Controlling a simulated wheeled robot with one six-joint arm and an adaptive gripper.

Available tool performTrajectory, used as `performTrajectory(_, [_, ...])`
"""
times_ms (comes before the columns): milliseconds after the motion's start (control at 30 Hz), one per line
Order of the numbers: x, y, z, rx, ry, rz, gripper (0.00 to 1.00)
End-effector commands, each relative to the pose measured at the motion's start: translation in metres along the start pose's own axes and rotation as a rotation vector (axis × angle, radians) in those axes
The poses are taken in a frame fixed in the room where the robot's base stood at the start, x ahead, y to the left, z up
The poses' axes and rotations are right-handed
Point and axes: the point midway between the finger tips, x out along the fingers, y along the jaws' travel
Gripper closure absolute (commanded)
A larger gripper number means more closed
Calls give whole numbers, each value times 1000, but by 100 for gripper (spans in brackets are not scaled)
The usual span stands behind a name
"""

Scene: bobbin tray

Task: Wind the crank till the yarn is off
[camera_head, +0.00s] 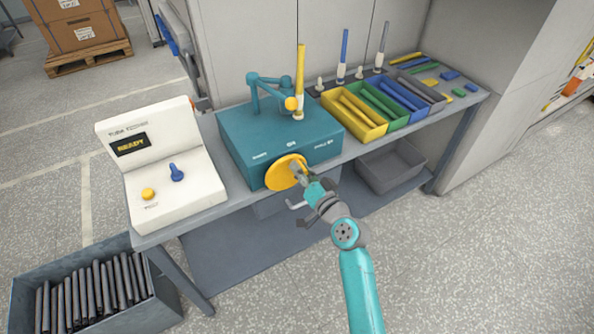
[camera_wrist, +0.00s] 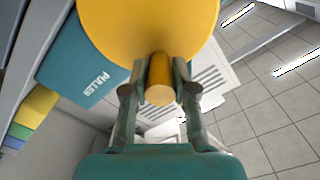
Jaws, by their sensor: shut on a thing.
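The crank is a yellow disc (camera_head: 284,173) on the front of a teal machine box (camera_head: 280,135); the disc also fills the top of the wrist view (camera_wrist: 150,25). A yellow knob (camera_wrist: 160,80) sticks out from the disc. My gripper (camera_wrist: 160,90) is shut on this knob, one finger on each side; in the head view my gripper (camera_head: 300,172) partly hides the disc's right side. A yellow bobbin (camera_head: 300,82) stands upright on top of the box, beside a teal jointed arm (camera_head: 270,85). I cannot tell whether yarn is on it.
A white console (camera_head: 160,170) with a "READY" display stands at left. Yellow (camera_head: 352,128), green and blue bins of rods stand right of the box. A grey bin (camera_head: 390,165) sits below, and a crate of dark rods (camera_head: 95,300) on the floor at lower left.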

Motion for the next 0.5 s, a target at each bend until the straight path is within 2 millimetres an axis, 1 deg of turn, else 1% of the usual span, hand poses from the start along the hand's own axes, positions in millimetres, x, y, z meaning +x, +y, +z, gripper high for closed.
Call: performTrajectory(500, [0, 26, 2, 488, 0, 3, 100])
